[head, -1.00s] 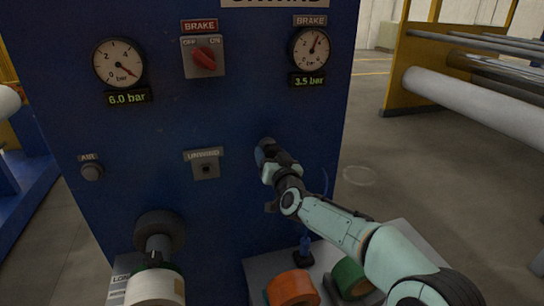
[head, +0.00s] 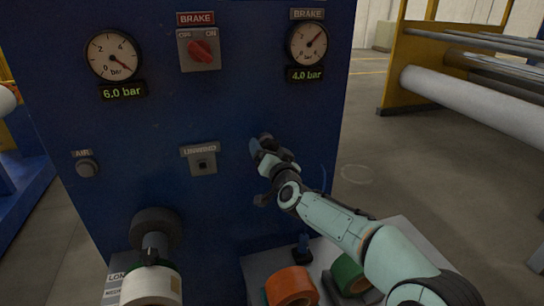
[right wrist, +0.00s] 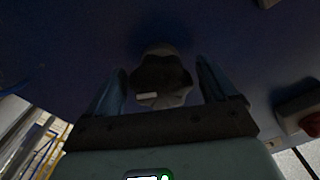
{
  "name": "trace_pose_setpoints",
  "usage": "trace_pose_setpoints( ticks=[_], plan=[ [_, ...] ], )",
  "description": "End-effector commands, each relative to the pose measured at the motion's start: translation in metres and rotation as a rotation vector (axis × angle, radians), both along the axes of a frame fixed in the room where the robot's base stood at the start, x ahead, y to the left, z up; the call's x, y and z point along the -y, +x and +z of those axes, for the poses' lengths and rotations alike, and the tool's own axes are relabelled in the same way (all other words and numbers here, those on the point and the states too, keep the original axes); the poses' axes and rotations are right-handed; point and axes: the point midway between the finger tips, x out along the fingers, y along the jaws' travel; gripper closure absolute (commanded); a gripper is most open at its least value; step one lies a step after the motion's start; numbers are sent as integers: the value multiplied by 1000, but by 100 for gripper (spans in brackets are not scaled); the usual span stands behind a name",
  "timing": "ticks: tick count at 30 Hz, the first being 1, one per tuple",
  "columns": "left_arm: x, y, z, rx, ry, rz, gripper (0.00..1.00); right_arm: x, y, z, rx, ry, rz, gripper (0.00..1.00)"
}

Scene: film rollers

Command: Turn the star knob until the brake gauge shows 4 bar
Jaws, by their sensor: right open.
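The brake gauge (head: 308,45) is at the upper right of the blue panel (head: 130,130) in the head view. Its display (head: 306,74) reads 4.0 bar. The star knob (right wrist: 162,78) is dark and lobed, with a pale mark, in the right wrist view. My right gripper (right wrist: 165,85) is open, its fingers on either side of the knob with gaps visible. In the head view my right gripper (head: 258,150) is at the panel below the brake gauge and hides the knob. My left gripper is not in view.
Another gauge (head: 112,56) reads 6.0 bar at the upper left. A red brake switch (head: 201,51) sits between the gauges. Orange (head: 291,287) and green (head: 348,275) rolls lie below my right arm. Metal rollers (head: 470,105) stand at the right.

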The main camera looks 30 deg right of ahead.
Motion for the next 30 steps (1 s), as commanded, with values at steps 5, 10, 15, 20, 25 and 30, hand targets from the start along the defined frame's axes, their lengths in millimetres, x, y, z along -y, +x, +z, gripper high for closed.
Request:
trace_pose_setpoints(
  ticks=[5, 10, 15, 20, 25, 30],
  plan=[
    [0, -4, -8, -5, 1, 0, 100, -5, -21, 0, 1, 0, 0, 14],
    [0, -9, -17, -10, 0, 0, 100, -14, -59, -1, 2, 1, 0, 14],
    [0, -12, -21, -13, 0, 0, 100, -22, -95, 0, 3, 0, -1, 14],
    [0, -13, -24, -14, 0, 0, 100, -28, -118, 0, 2, 1, 0, 14],
    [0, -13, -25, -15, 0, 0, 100, -31, -128, 0, 1, 1, -1, 14],
    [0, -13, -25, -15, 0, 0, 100, -31, -129, 0, 1, 1, -1, 14]
  ],
)
